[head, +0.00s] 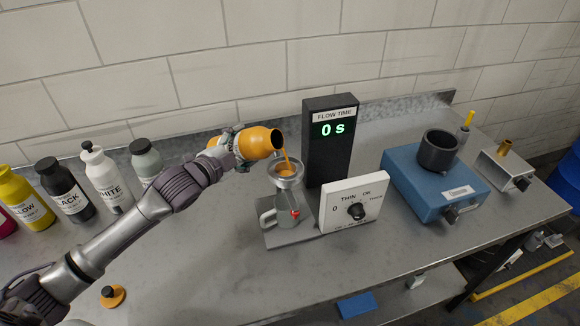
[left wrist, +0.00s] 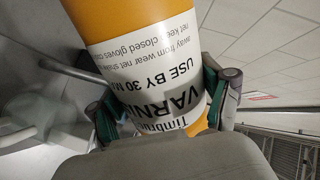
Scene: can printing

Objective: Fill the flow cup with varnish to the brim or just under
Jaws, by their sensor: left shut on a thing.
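My left gripper (head: 227,143) is shut on an orange varnish bottle (head: 257,142), which is tilted with its dark mouth toward the right. In the left wrist view the fingers grip the bottle (left wrist: 140,30) across its white label. An orange stream runs from the mouth down into the flow cup (head: 286,181). Orange varnish shows inside the cup; how near the brim it stands is hard to tell. My right gripper is not in view.
A flow time display (head: 333,130) reads 0 s behind the cup. A thin-to-thick dial box (head: 352,205) stands right of it. A blue machine (head: 433,185) is further right. Several ink bottles (head: 105,176) stand at left. An orange cap (head: 113,296) lies front left.

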